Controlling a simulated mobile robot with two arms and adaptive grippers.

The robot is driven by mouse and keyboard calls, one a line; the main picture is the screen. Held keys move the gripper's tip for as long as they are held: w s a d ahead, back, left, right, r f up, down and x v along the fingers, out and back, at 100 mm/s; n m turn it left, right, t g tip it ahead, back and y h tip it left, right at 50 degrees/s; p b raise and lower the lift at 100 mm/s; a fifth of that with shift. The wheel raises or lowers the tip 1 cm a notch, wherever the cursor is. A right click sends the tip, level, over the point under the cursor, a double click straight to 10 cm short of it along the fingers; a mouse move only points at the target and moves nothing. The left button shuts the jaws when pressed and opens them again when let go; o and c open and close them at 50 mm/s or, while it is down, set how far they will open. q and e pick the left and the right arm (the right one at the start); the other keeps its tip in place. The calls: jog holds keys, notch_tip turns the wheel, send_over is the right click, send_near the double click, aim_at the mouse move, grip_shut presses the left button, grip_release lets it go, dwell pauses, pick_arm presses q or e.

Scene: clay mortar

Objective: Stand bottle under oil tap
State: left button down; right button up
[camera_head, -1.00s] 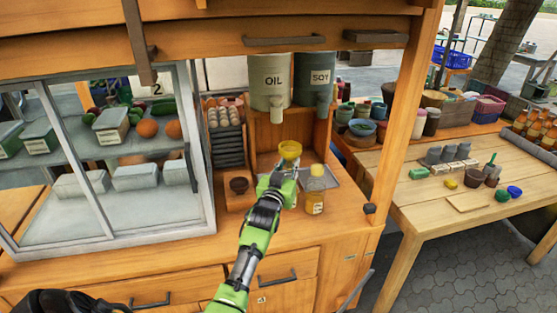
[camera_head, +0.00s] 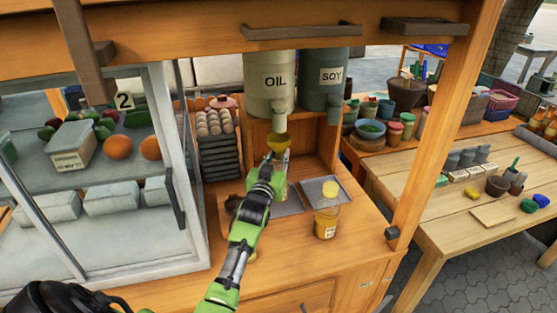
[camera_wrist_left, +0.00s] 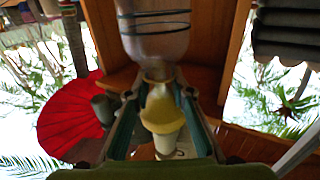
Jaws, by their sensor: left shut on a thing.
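The grey OIL container (camera_head: 270,85) hangs at the cart's back, with its pale tap (camera_head: 279,121) pointing down. My left gripper (camera_head: 279,164) is shut on the clear bottle (camera_wrist_left: 155,42), just below this tap. A yellow funnel (camera_head: 279,139) sits in the bottle's mouth, its rim close under the tap's end; I cannot tell if they touch. In the left wrist view, seemingly upside down, the funnel (camera_wrist_left: 160,105) lies between the fingers, with the tap (camera_wrist_left: 167,145) beside it. My gripper hides most of the bottle in the head view, and its base is unclear. My right gripper is not in view.
The dark SOY container (camera_head: 328,82) hangs right of OIL. A jar with a yellow top (camera_head: 327,217) stands on the counter in front of a metal tray (camera_head: 324,189). Stacked dark trays with eggs (camera_head: 219,150) stand left, beside the glass case (camera_head: 103,210).

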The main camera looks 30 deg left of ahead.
pick_arm(q)
jog(key=shift+s+d+f, duration=0.15)
jog(key=shift+d+f, duration=0.05)
jog(key=shift+f, duration=0.4)
jog(key=shift+w+a+f, duration=0.1)
jog(key=shift+w, duration=0.1)
jog(key=shift+w+a+f, duration=0.1)
jog(key=shift+w+a, duration=0.05)
jog(key=shift+a, duration=0.05)
jog(key=c, duration=1.8)
grip_release()
jog(key=shift+s, duration=0.2)
jog(key=shift+d, duration=0.1)
jog(key=shift+s+d+f, duration=0.1)
jog(key=shift+s, duration=0.15)
jog(key=b+v, duration=0.1)
jog(key=v, duration=1)
jog(key=shift+s+b, duration=0.15)
jog(key=shift+b, duration=0.2)
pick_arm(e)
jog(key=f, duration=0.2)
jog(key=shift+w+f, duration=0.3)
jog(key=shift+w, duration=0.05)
